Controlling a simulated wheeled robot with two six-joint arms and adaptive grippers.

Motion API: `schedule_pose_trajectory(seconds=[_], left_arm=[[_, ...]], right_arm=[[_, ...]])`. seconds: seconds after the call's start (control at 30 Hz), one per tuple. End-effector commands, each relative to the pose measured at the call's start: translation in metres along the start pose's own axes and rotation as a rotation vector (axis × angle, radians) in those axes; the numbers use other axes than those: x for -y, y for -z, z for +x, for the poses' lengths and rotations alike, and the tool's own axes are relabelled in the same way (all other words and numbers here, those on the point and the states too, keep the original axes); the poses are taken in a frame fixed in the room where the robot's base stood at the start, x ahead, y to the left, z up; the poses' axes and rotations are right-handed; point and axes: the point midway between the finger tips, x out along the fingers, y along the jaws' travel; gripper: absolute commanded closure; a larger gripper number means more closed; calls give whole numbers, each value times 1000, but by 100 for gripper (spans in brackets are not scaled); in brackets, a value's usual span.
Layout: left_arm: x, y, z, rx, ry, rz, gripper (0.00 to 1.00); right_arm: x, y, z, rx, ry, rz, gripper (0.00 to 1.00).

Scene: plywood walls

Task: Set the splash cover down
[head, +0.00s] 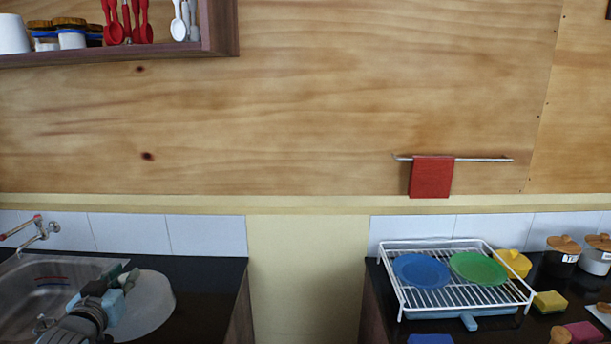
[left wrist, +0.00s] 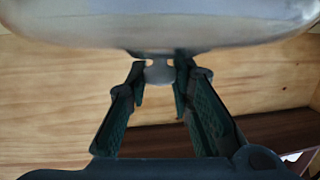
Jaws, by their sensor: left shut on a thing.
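The splash cover (head: 151,301) is a pale, see-through dome at the lower left of the head view, by the sink's right side and over the dark counter. My left gripper (head: 118,287) is on its near left side. In the left wrist view the cover (left wrist: 170,22) fills the top, and the fingers of my left gripper (left wrist: 160,74) are shut on its small grey knob (left wrist: 159,71). I cannot tell whether the cover touches the counter. My right gripper is not in view.
The steel sink (head: 35,285) with its tap (head: 38,232) is at the left. A gap separates this counter (head: 215,275) from the right one, which holds a white dish rack (head: 490,290) with a blue plate (head: 422,270) and a green plate (head: 479,268). Bare counter lies right of the cover.

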Motion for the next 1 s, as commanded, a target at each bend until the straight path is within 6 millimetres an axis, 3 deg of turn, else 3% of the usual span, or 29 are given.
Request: schedule_pose_trajectory(seconds=[0.27,0.67,1.0], left_arm=[[-19,-8,-51,-4,-162,22,100],[-89,-35,-149,4,-606,104,100],[-132,-44,-196,-11,-848,131,100]], right_arm=[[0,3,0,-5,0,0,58],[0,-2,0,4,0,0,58],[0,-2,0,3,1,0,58]])
